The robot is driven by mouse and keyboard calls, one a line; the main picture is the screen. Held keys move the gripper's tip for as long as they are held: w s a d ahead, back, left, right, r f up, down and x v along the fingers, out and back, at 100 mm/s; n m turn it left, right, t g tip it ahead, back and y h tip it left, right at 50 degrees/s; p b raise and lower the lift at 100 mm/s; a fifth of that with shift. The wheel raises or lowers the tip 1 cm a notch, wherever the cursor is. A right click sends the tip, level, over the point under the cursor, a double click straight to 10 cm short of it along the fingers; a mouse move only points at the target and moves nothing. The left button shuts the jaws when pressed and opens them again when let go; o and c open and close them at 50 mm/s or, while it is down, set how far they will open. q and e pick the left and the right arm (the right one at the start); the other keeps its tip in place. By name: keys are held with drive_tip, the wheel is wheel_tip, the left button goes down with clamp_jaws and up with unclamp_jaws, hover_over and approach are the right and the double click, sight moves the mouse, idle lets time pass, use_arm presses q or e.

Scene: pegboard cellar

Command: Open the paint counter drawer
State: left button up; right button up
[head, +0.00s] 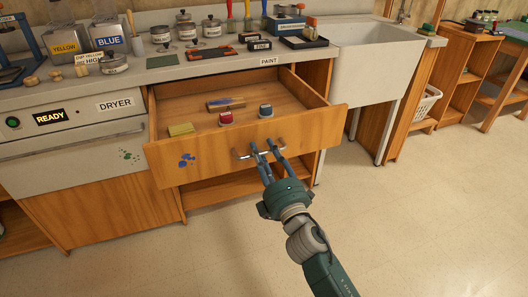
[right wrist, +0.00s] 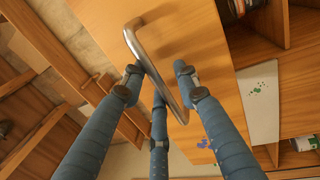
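The paint counter drawer (head: 218,159) is pulled well out from under the counter, below the PAINT label (head: 269,62). Its inside is visible. A curved metal handle (head: 241,155) is on its front, and the handle also shows in the right wrist view (right wrist: 150,58). My right gripper (head: 263,148) is at the handle, its blue fingers on either side of the bar. In the right wrist view, the fingers stand apart with visible gaps beside the bar, so it looks open. My left gripper is not in view.
The drawer holds a red-topped jar (head: 226,118), a grey-blue jar (head: 265,111), a yellow block (head: 181,129) and a brush on a wooden block. A dryer (head: 70,125) stands left, a white sink (head: 375,62) right. The floor (head: 430,210) at right is clear.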

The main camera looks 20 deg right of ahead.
drive_tip(key=shift+s, duration=0.1)
drive_tip(key=s+f, duration=0.2)
drive_tip(key=s, duration=0.9)
drive_tip(key=shift+s+d, duration=0.15)
drive_tip(key=shift+s, duration=0.2)
drive_tip(key=shift+d+f, duration=0.1)
drive_tip(key=shift+f, duration=0.1)
